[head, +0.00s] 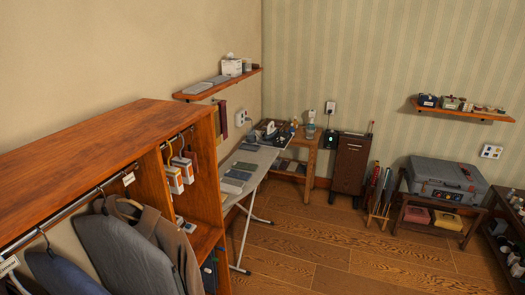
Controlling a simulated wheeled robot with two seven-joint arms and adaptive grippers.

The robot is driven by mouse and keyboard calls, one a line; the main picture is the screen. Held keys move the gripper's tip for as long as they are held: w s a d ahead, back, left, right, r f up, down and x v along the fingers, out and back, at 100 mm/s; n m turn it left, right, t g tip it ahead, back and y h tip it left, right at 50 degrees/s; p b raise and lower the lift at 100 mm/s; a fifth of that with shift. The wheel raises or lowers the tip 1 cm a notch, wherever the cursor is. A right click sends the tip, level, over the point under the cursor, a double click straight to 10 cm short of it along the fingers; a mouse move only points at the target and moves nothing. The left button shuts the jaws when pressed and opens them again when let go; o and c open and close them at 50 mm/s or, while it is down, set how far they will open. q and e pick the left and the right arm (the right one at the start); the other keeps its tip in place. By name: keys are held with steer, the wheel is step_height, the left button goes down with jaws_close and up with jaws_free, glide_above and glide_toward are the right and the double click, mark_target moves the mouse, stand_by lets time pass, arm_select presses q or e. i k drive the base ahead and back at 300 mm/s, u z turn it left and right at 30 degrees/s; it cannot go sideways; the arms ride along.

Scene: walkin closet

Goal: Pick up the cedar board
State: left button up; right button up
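No thing here can be told for certain as the cedar board. Small brown-and-white pieces (175,180) hang on hooks from the rail in the open wooden wardrobe, with a reddish-brown flat piece (191,160) behind them. They are too small to tell whether one is the cedar board. Neither of my grippers is in view.
The wooden wardrobe (100,140) with hanging jackets (125,250) fills the left. An ironing board (250,165) with folded cloths and an iron stands beyond it. A grey case (445,175) sits on a low stand at right. The wooden floor (330,250) is clear in the middle.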

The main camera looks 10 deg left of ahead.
mark_target(189, 154)
steer(key=z, duration=0.55)
steer(key=i, duration=3.05)
steer(key=u, duration=4.35)
